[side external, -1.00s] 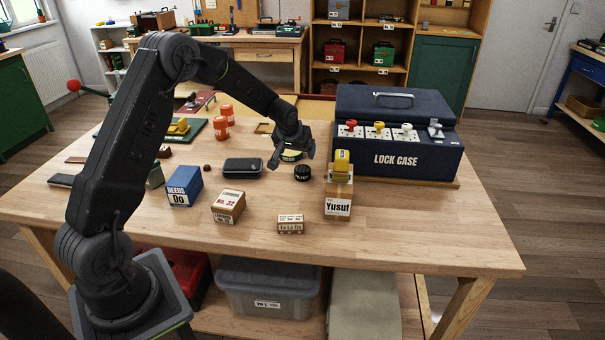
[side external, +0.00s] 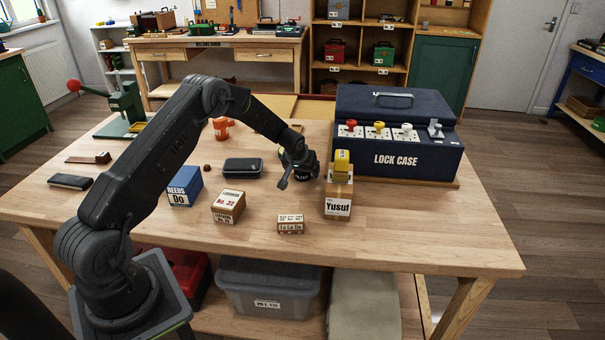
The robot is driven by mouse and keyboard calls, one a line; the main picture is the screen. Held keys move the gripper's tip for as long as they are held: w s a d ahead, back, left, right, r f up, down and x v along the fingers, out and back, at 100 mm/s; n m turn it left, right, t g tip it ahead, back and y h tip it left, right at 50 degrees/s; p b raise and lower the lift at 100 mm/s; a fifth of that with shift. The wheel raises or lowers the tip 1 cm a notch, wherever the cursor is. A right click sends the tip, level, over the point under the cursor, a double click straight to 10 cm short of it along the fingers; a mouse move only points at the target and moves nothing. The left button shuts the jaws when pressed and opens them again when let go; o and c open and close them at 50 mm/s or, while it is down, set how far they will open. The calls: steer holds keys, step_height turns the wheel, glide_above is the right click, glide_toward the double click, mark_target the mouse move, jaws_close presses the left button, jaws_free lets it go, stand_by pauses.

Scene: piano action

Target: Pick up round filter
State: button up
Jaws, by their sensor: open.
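The round filter (side external: 302,178) is a small dark round can with a pale label. It stands on the wooden table in front of the lock case, left of the box labelled Yusuf. My gripper (side external: 299,176) is down at the filter with its jaws open. One finger shows on the left of the filter and one on the right, and they partly hide it. At this size I cannot tell whether either finger touches it.
The Yusuf box (side external: 338,196) with a yellow top stands close on the right. The navy lock case (side external: 400,140) is behind. A dark zip case (side external: 243,167) lies left. Small boxes, including a tan one (side external: 290,223), stand in front. The table's right front is clear.

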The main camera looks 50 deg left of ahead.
steer(key=c, duration=1)
steer(key=shift+r, duration=0.1)
